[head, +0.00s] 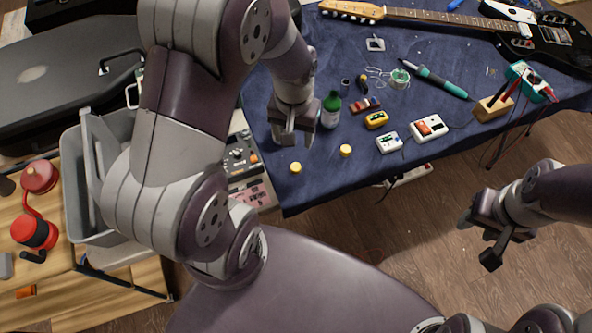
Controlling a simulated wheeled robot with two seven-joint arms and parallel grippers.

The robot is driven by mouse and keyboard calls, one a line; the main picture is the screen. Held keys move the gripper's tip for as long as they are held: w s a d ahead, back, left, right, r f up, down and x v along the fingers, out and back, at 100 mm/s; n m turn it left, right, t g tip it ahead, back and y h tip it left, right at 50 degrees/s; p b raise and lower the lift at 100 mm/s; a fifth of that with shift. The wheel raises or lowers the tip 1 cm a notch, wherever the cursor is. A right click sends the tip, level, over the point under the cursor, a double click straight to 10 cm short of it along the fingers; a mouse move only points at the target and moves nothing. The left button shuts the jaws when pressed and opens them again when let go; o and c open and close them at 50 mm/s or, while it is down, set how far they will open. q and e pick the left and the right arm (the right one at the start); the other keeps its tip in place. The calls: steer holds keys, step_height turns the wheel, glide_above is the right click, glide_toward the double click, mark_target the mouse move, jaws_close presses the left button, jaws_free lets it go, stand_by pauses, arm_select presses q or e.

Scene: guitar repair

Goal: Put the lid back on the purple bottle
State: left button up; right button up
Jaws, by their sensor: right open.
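I cannot make out a purple bottle; my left gripper and arm hide part of the table's left end. A green-capped bottle (331,112) stands upright just right of my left gripper. One small yellow lid (295,168) lies near the table's front edge, just below that gripper in the picture. Another yellow lid (345,150) lies to its right. My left gripper (291,138) is low over the blue-covered table; its jaw gap is unclear. My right gripper (477,238) is open and empty, away from the table's front edge, over the floor.
The blue-covered table (300,195) also bears a yellow block (376,120), small white boxes (429,128), a soldering iron (436,80), a multimeter (531,82) and a guitar (430,17). A grey bin (85,190) stands at left. The cloth's front strip is mostly clear.

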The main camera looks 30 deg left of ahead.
arm_select(q)
steer(key=shift+s+r, duration=0.15)
glide_above(296, 166)
steer(key=f, duration=0.7)
steer(key=shift+s+a+f+b, duration=0.1)
steer(key=shift+a+f+b, duration=0.15)
steer(key=shift+b, duration=0.15)
steer(key=shift+f, duration=0.1)
steer(key=f, duration=0.5)
steer(key=shift+d, duration=0.25)
jaws_close()
